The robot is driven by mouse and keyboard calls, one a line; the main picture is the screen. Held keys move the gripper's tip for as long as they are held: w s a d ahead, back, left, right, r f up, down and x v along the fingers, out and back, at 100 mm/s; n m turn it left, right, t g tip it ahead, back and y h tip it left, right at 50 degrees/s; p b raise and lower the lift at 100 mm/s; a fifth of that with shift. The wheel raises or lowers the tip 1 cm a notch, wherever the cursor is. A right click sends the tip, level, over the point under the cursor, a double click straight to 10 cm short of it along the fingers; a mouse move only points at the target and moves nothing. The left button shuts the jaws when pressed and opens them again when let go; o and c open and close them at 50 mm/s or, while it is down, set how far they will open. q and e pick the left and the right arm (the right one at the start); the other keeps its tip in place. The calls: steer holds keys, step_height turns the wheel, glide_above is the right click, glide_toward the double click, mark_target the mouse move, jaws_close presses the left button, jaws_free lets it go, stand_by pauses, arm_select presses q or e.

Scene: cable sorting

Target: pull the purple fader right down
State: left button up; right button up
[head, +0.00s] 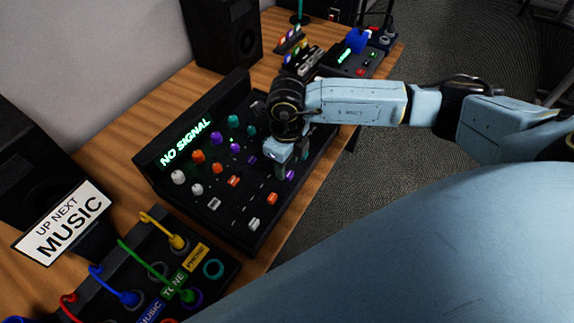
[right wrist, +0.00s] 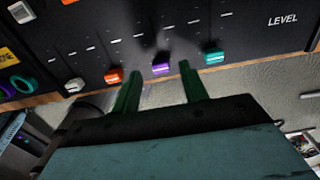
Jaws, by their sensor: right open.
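The black mixer (head: 262,236) carries coloured knobs, with a row of fader caps along its near edge. The purple fader cap (head: 290,175) sits near the front edge, close to the near end of its slot. It also shows in the right wrist view (right wrist: 161,69), between the orange fader cap (right wrist: 113,76) and the teal fader cap (right wrist: 213,57). My right gripper (head: 282,150) is over the mixer. In the right wrist view its two fingers (right wrist: 159,72) are apart, with the purple cap between their tips in the picture; contact cannot be told. My left gripper is out of view.
A patch panel with coloured cables (head: 140,252) and a MUSIC sign (head: 62,228) stand at the left. Speakers (head: 226,35) stand at the back. A smaller device (head: 350,58) lies at the far end of the table. A white fader cap (head: 253,224) is at the mixer's near corner.

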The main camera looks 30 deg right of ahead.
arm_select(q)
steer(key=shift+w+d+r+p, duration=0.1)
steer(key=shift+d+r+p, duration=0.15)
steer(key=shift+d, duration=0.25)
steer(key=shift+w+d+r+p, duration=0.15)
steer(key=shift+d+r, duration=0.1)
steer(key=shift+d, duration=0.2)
arm_select(e)
step_height(320, 180, up, 10)
steer(key=shift+r, duration=0.2)
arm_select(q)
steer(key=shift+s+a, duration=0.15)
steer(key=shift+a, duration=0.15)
